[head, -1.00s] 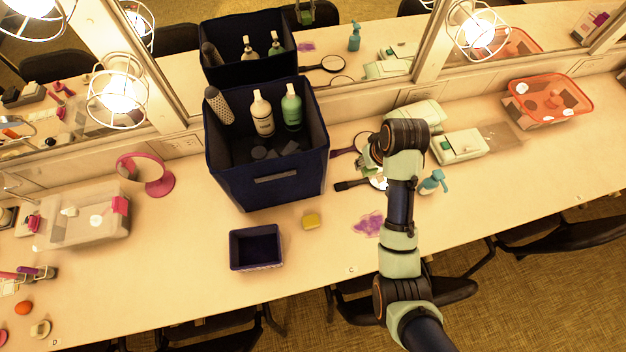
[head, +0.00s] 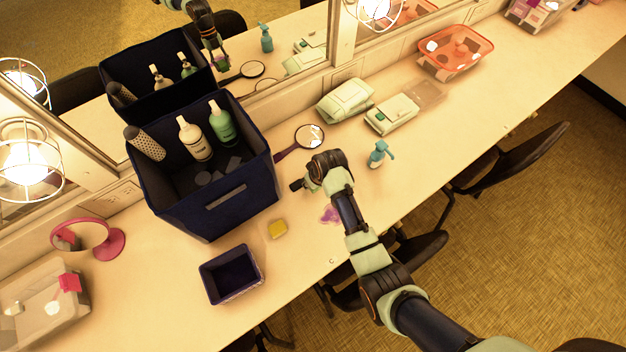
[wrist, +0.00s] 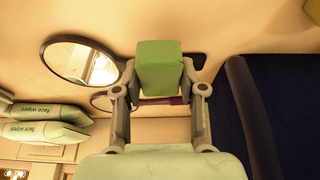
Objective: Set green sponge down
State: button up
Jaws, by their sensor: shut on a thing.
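The green sponge (wrist: 160,68) is a block held between the two fingers of my gripper (wrist: 160,88) in the wrist view. My gripper is shut on it, above the pale counter (wrist: 150,25). In the head view my own arm hides the sponge and most of the gripper, which is to the right of the navy bin (head: 215,218). I cannot tell its exact height.
A hand mirror (head: 309,136), a teal spray bottle (head: 380,154) and face wipes (head: 346,101) stand near the arm. A yellow sponge (head: 278,229) and small navy box (head: 231,274) lie in front of the bin. Free counter lies right of the spray bottle.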

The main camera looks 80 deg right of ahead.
jog(key=shift+f, duration=1.7)
jog(key=shift+f, duration=0.1)
jog(key=o, duration=0.9)
jog(key=p+v, duration=0.1)
jog(key=v, duration=1.1)
